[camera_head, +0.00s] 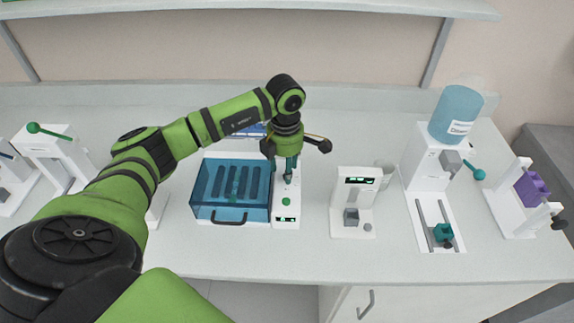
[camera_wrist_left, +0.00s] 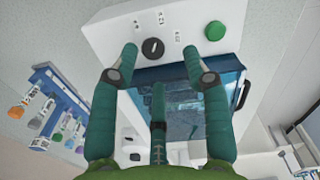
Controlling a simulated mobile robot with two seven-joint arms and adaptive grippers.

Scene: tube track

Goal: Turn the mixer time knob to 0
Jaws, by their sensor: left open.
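The mixer is a white box with a blue see-through lid (camera_head: 230,190) and a white control panel on its right (camera_head: 286,215). In the left wrist view the panel (camera_wrist_left: 105,35) shows a black round knob (camera_wrist_left: 153,48) with a light pointer mark. Small labels sit around the knob, too blurred to read surely. A green button (camera_wrist_left: 214,30) is beside it. My left gripper (camera_head: 289,174) points down over the panel's far part and hides the knob in the head view. Its green fingers (camera_wrist_left: 160,54) are open, one on each side of the knob; contact cannot be told. My right gripper is not in view.
A white device with a green display (camera_head: 355,200) stands right of the mixer. Farther right is a dispenser with a blue bottle (camera_head: 456,115). A blue-white rack with coloured caps shows in the left wrist view (camera_wrist_left: 60,105). The front counter strip is clear.

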